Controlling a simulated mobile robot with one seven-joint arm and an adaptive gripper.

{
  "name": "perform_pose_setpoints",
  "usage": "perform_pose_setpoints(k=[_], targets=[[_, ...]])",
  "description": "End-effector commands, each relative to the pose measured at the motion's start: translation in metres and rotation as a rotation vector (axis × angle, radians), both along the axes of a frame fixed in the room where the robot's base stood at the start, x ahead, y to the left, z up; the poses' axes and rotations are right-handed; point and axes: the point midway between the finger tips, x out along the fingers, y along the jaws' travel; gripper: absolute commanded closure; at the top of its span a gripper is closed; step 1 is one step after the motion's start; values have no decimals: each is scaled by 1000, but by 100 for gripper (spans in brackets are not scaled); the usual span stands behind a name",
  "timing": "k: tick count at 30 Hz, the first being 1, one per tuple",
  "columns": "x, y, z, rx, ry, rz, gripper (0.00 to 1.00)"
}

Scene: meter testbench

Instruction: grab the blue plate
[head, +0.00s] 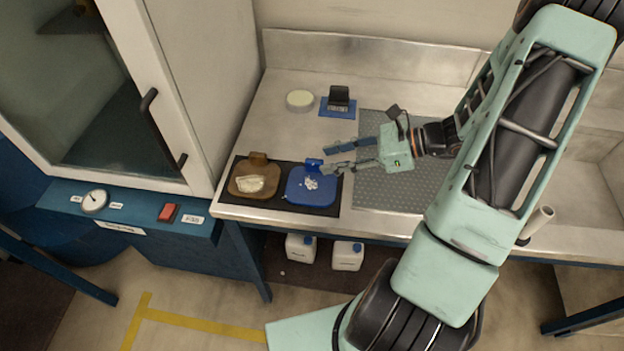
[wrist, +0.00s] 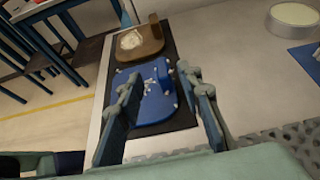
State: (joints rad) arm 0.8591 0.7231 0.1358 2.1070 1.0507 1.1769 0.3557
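The blue plate (head: 312,188) lies on a black mat (head: 274,207) near the front left of the bench. It has a raised tab at its back edge and white bits on top. It also shows in the wrist view (wrist: 150,106), seen between the fingers. My gripper (head: 324,159) is open and empty, its fingers pointing left near the plate's tab. In the wrist view my gripper (wrist: 160,95) has one finger on each side of the plate. I cannot tell whether a finger touches it.
A brown plate (head: 253,181) with a pale lump sits left of the blue plate on the mat. Behind stand a round pale container (head: 300,100) and a small black device (head: 339,97) on a blue pad. A white cabinet (head: 180,80) rises at the left. A grey textured mat (head: 375,192) lies right.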

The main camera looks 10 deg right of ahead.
Motion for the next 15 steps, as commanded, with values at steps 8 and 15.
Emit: perform_pose_setpoints(k=[8,15], targets=[[15,31,-13,2,2,3,67],[21,43,-21,-2,0,1,67]])
